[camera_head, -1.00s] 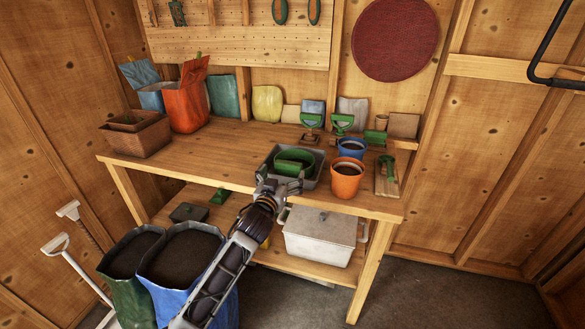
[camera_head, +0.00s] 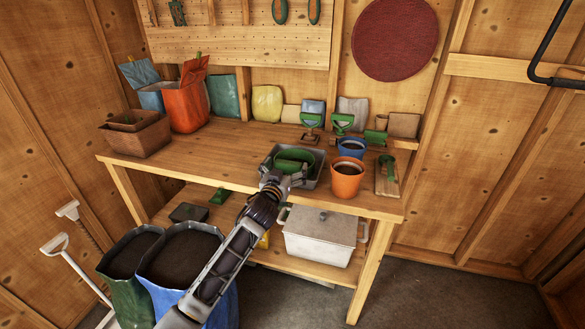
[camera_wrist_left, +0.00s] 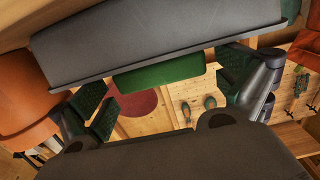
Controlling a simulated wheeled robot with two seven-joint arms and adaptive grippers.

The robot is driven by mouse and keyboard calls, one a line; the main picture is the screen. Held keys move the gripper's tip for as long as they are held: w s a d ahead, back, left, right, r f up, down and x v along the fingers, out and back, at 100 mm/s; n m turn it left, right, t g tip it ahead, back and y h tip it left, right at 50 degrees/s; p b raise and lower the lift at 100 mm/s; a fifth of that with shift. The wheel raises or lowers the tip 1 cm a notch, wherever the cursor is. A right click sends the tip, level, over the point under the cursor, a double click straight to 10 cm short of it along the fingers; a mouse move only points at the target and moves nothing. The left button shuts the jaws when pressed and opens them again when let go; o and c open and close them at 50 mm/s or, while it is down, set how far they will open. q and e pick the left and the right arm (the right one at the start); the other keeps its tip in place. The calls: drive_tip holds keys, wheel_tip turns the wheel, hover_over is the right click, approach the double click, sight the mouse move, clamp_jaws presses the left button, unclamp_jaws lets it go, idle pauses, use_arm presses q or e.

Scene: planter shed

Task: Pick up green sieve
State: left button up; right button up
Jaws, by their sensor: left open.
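The green sieve (camera_head: 294,157) sits in a grey tray (camera_head: 314,183) near the front edge of the wooden bench. My left gripper (camera_head: 286,175) is at the near side of the tray, in front of the sieve and partly covering it. In the left wrist view, the open fingers (camera_wrist_left: 166,92) stand apart with no object held between them. The grey tray (camera_wrist_left: 160,38) fills the top of that view, with a strip of the green sieve (camera_wrist_left: 160,73) below its edge. My right gripper is not in view.
An orange pot (camera_head: 346,179) and a blue pot (camera_head: 351,146) stand right of the tray. A wooden board with a green-handled tool (camera_head: 388,170) lies farther right. A white lidded box (camera_head: 320,236) is on the lower shelf. The bench's left middle (camera_head: 205,152) is clear.

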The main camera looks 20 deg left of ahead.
use_arm(q)
drive_tip(key=shift+w, duration=0.4)
drive_tip(key=c, duration=1)
